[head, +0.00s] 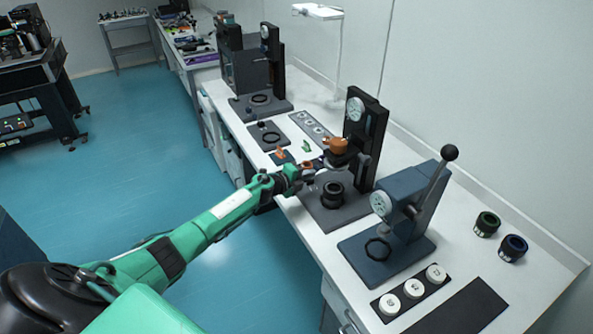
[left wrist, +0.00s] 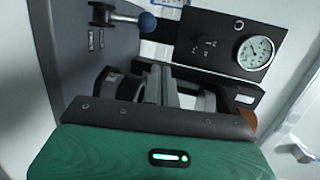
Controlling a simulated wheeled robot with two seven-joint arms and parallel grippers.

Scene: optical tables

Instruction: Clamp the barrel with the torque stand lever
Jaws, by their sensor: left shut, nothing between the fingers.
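The torque stand, a black column (head: 375,135) with a round dial gauge, stands mid-table on a dark grey base plate (head: 355,210). It also shows in the left wrist view, dial (left wrist: 255,52) at upper right. A black ring-shaped barrel (head: 333,192) stands upright on the base. A dark cylindrical part (left wrist: 112,84), probably this barrel, shows beside my fingers in the wrist view. A short lever with a blue ball knob (left wrist: 146,21) shows at upper left there. My right gripper is out of view.
A blue-grey press (head: 408,205) with a tall black-knobbed lever stands to the right. White round parts (head: 413,289) lie in front of it, and two dark rings (head: 500,237) at far right. Another gauge stand (head: 272,65) stands farther back. The wall borders the table's right.

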